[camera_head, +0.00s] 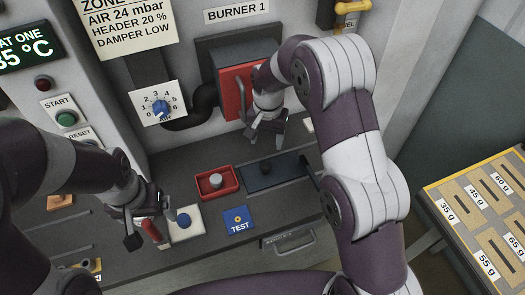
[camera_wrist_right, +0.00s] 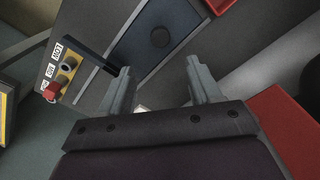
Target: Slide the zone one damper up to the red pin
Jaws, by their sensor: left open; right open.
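No part is readably labelled as the zone one damper, so I cannot tell which it is. A dark slide plate with a round black knob (camera_head: 265,168) lies on the bench below the burner; it also shows in the right wrist view (camera_wrist_right: 160,37). My right gripper (camera_head: 266,132) is open and empty above and behind that plate, near the red burner door; its fingers show in the right wrist view (camera_wrist_right: 160,92). My left gripper (camera_head: 146,238) is open over the bench, with a small red upright part (camera_head: 152,230) between or just behind its fingers. I cannot tell whether that is the red pin.
A red tray (camera_head: 217,182) with a grey knob stands on the bench. A white plate with a blue button (camera_head: 183,220) and a blue TEST tag (camera_head: 238,220) are near it. The right wrist view shows a labelled strip with a red knob (camera_wrist_right: 50,91) and a black bar.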

